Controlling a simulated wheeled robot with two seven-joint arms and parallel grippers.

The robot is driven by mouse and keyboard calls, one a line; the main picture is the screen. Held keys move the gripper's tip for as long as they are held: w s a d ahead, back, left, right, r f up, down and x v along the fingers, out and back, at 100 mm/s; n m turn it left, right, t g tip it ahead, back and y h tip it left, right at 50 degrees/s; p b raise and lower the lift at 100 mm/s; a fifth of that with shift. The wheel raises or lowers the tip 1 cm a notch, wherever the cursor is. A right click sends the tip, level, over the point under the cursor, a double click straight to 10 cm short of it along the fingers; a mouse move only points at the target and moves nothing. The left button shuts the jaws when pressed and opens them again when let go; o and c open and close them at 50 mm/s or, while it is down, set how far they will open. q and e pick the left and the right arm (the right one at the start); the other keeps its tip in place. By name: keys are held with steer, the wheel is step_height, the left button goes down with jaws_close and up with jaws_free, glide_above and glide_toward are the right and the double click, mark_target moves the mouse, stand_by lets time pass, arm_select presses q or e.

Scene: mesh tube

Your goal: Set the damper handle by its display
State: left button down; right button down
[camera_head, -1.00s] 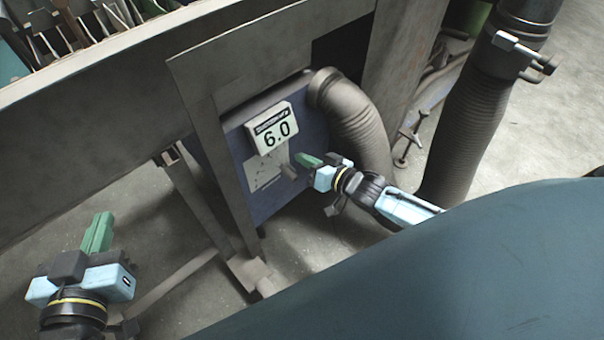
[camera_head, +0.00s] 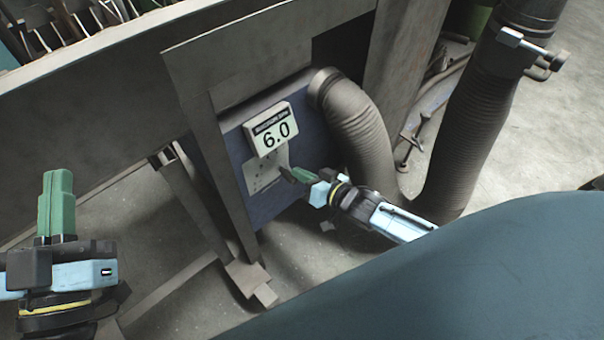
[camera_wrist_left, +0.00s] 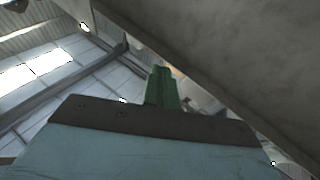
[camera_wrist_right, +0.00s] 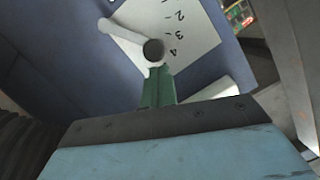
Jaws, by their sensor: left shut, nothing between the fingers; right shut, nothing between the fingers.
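The white display (camera_head: 270,130) on the blue panel reads 6.0. Below it is a pale scale plate (camera_head: 258,178); in the right wrist view the plate (camera_wrist_right: 190,22) shows the numbers 2, 3 and 4. The grey damper handle (camera_wrist_right: 124,38) has a dark round hub and an arm pointing to the upper left there. My right gripper (camera_head: 288,174) is shut and empty, its green fingertips at the hub's near side; I cannot tell whether they touch. My left gripper (camera_head: 57,178) is shut and empty, away from the panel.
A ribbed grey hose (camera_head: 358,125) curves down just right of the panel. A larger ribbed duct (camera_head: 470,130) stands further right. A metal frame post (camera_head: 222,175) borders the panel on the left, with a long beam (camera_head: 90,135) above my left gripper.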

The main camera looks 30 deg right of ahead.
steer(key=shift+s+a+f, duration=0.15)
steer(key=shift+a+f, duration=0.35)
steer(key=shift+a, duration=0.05)
arm_select(q)
steer(key=shift+w+f+g, duration=0.3)
steer(key=shift+f+g, duration=0.3)
steer(key=shift+f, duration=0.15)
